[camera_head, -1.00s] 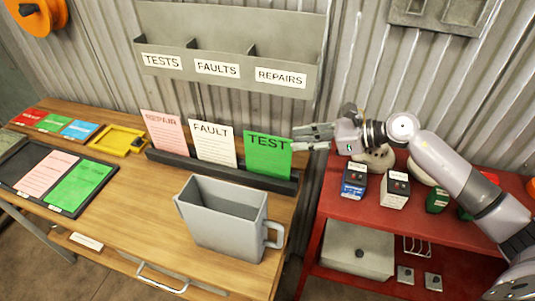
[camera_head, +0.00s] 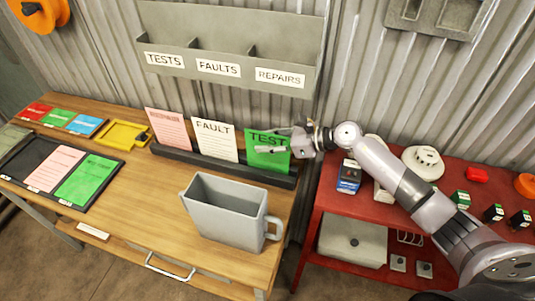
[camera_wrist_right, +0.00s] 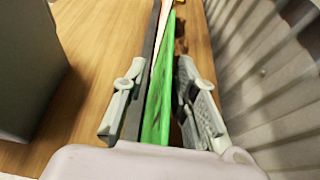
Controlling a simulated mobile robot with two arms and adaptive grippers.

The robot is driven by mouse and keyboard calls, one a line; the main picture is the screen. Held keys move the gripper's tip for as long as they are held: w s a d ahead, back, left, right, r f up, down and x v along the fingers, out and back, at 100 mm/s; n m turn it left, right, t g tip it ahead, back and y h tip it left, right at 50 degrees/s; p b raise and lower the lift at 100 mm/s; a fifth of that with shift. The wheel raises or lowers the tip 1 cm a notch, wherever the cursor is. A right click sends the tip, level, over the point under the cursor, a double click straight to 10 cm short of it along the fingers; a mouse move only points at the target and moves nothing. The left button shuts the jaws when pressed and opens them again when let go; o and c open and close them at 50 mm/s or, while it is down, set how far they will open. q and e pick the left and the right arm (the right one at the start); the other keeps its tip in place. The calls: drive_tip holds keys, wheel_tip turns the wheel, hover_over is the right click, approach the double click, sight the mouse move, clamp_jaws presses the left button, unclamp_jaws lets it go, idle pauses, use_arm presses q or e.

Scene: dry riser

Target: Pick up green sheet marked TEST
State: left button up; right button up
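The green sheet marked TEST (camera_head: 262,160) stands upright at the right end of a dark rack (camera_head: 200,160) on the wooden bench. A white FAULT sheet (camera_head: 214,143) and a pink REPAIR sheet (camera_head: 168,129) stand to its left. My right gripper (camera_head: 270,142) is at the sheet's right part, covering some of it. In the right wrist view my right gripper (camera_wrist_right: 160,75) is open, one finger on each side of the green sheet (camera_wrist_right: 158,105), with gaps visible. My left gripper is not in view.
A grey jug (camera_head: 225,208) stands on the bench in front of the rack. A wall holder (camera_head: 225,35) labelled TESTS, FAULTS and REPAIRS hangs above. A dark tray (camera_head: 20,185) with pink and green sheets lies at left. A red cart (camera_head: 330,190) stands at right.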

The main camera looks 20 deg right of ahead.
drive_tip(key=shift+c, duration=0.3)
clamp_jaws()
drive_tip(key=shift+r, duration=0.2)
